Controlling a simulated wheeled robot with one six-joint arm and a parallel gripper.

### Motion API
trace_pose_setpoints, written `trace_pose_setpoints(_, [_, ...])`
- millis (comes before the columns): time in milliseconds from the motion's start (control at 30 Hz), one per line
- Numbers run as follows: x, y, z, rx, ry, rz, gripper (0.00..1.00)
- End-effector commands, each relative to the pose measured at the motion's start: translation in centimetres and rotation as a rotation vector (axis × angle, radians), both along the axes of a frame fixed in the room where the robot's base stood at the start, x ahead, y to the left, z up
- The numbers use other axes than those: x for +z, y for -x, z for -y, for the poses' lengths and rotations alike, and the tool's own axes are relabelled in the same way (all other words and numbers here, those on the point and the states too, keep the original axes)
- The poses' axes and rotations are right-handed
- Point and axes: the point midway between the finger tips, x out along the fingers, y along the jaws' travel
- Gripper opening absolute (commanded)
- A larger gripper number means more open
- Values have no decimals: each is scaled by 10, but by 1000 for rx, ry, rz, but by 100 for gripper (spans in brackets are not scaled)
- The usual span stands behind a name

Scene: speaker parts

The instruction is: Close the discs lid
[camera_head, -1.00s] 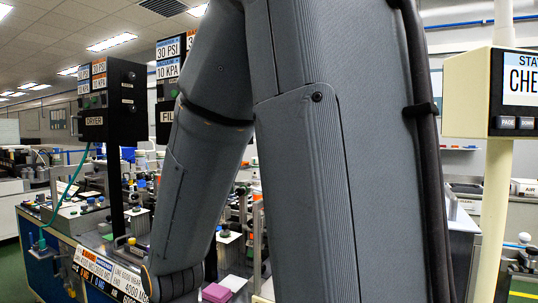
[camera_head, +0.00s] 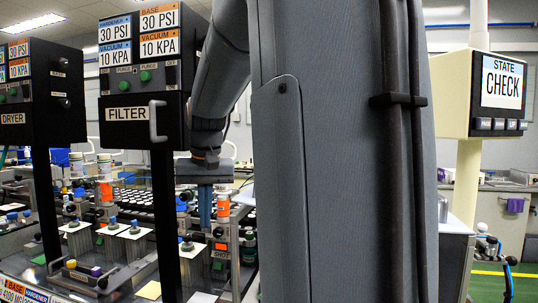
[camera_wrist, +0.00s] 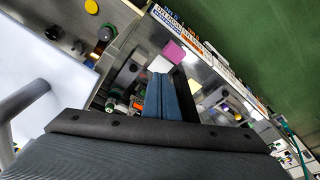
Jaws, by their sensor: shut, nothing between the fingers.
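My gripper (camera_head: 206,208) hangs pointing down over the bench in the head view, right of the black FILTER post. Its two blue-grey fingers are together and empty. They also show in the wrist view (camera_wrist: 158,97), above the bench with a pink block (camera_wrist: 174,53) and a pale block (camera_wrist: 159,67) beyond the fingertips. I cannot make out which thing is the discs lid. Small white square plates with knobs stand on the bench at the left, one of them here (camera_head: 77,228). My arm hides much of the middle of the head view.
The FILTER panel (camera_head: 142,70) and the DRYER panel (camera_head: 40,90) stand on black posts over the bench. An orange bottle (camera_head: 223,208) is close beside my gripper. A cream STATE CHECK display (camera_head: 492,95) stands at the right. Green floor (camera_wrist: 262,50) is clear beyond the bench edge.

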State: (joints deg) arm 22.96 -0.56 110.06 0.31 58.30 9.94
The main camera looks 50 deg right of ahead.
Motion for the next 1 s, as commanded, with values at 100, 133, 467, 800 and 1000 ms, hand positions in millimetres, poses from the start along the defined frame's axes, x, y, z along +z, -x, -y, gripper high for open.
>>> trace_pose_setpoints(100, [96,15,65,-174,9,47,0])
trace_pose_setpoints(133, [117,21,77,-213,10,55,0])
trace_pose_setpoints(467, [258,94,140,-476,19,106,0])
trace_pose_setpoints(800, [241,95,148,-497,17,106,0])
trace_pose_setpoints(1000, [203,86,156,-495,17,104,0])
